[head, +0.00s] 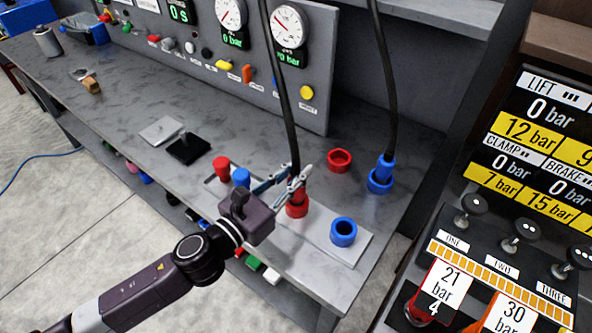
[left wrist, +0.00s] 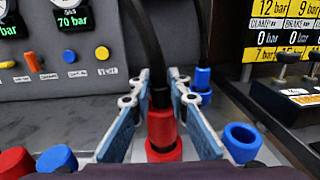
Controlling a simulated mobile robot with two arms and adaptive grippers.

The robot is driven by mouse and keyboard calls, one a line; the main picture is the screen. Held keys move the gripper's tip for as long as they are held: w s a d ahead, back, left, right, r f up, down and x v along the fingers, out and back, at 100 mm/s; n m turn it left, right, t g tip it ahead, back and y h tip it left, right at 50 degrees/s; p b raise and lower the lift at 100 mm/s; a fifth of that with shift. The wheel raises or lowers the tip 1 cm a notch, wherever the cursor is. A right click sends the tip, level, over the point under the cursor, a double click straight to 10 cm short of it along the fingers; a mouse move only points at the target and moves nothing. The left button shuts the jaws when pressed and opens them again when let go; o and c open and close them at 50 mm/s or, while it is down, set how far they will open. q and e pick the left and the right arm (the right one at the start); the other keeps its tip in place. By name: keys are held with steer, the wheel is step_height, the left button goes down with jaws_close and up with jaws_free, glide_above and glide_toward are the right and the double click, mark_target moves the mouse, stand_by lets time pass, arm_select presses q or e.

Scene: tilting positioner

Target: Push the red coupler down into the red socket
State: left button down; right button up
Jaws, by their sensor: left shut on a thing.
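The red coupler (head: 299,195) hangs on the end of a black hose and stands upright; it also shows in the left wrist view (left wrist: 160,124). My left gripper (head: 294,186) is shut on it, with a blue-grey finger on each side in the left wrist view (left wrist: 159,99). The red socket (head: 296,211) is directly below the coupler on a light plate, and its rim shows in the left wrist view (left wrist: 163,154). The coupler's lower end meets or enters the socket; how deep it sits I cannot tell. My right gripper is not in view.
A blue coupler (head: 385,165) on a second hose stands in a blue socket behind right. An empty blue socket (head: 343,232) is to the right and an empty red ring (head: 339,160) behind. Red (head: 221,166) and blue (head: 240,177) caps stand left. The gauge panel (head: 250,60) rises behind.

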arm_select(q)
steer(key=shift+f+b, duration=0.45)
steer(key=shift+f, duration=0.1)
steer(key=c, duration=1.8)
jaws_free()
steer(key=shift+o, duration=0.2)
steer(key=v, duration=1.2)
